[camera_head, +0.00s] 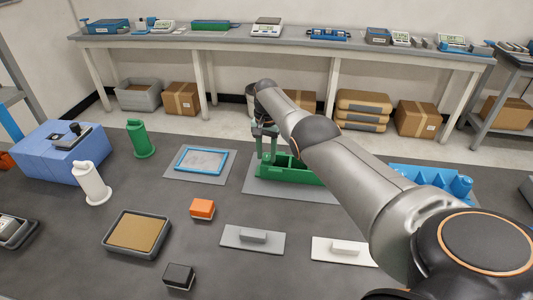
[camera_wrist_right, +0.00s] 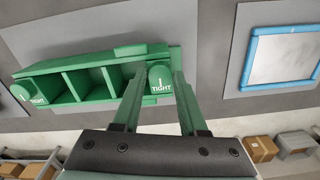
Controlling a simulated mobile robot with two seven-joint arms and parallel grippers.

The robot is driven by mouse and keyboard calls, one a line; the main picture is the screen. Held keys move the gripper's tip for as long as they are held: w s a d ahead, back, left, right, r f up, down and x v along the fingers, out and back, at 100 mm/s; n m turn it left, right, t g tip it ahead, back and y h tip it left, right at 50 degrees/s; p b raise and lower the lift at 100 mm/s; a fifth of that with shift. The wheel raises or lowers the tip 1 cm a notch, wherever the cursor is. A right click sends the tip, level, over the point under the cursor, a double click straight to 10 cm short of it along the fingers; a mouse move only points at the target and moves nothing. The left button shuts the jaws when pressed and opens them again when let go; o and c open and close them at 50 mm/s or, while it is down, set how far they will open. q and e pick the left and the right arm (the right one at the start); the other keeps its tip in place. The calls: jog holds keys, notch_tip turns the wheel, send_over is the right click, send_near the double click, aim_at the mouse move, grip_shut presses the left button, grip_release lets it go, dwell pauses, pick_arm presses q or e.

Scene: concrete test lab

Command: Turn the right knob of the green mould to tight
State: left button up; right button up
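The green mould (camera_head: 290,170) lies on a grey mat behind my right arm, which hides part of it. In the right wrist view the mould (camera_wrist_right: 95,62) shows open compartments and a round green knob at each end. The knob at the right there (camera_wrist_right: 160,74) has a white mark and the word TIGHT beside it. The other knob (camera_wrist_right: 22,88) is at the far left, also near a TIGHT label. My right gripper (camera_head: 266,150) is over the mould's left end in the head view. Its fingers (camera_wrist_right: 160,95) stand apart on either side of the nearer knob; contact is unclear. My left gripper is not in view.
A blue-framed panel (camera_head: 203,160) lies left of the mould. A blue mould (camera_head: 430,180) stands to the right, partly behind my arm. A green cylinder part (camera_head: 140,140), an orange block (camera_head: 202,209) and a tray (camera_head: 137,234) are on the left and front.

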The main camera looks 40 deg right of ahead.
aim_at(267, 157)
jog(key=o, duration=0.4)
jog(key=shift+c, duration=0.2)
notch_tip(267, 157, up, 13)
jog(key=shift+f, duration=0.2)
dwell(0.7)
